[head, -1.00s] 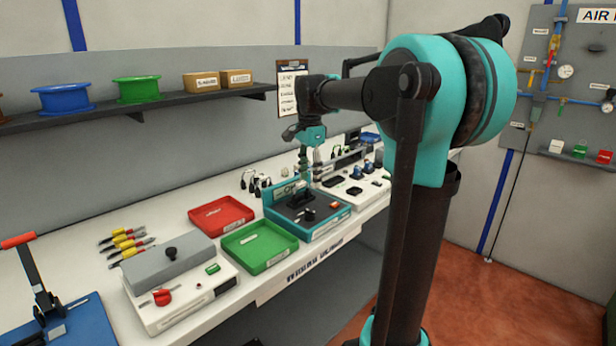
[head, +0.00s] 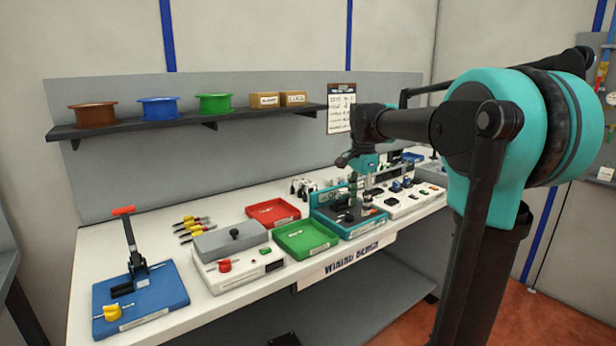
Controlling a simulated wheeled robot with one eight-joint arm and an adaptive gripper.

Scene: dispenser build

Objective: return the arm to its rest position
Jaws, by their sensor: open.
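My gripper (head: 360,188) hangs at the end of my dark and teal arm, above the teal-edged dispenser fixture (head: 348,226) on the wiring bench. It is open, and its fingers are small and dark at this distance. I see nothing held between them. My arm reaches from the right of the head view toward the bench, with its forearm roughly level. Whether the fingertips touch the fixture cannot be told.
On the white bench (head: 230,308) stand a green tray (head: 306,248), a red tray (head: 273,224), a grey-lidded box (head: 230,241) and a blue press with a red handle (head: 140,300). A shelf (head: 180,122) holds spools and cartons. Free room lies above the bench's left part.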

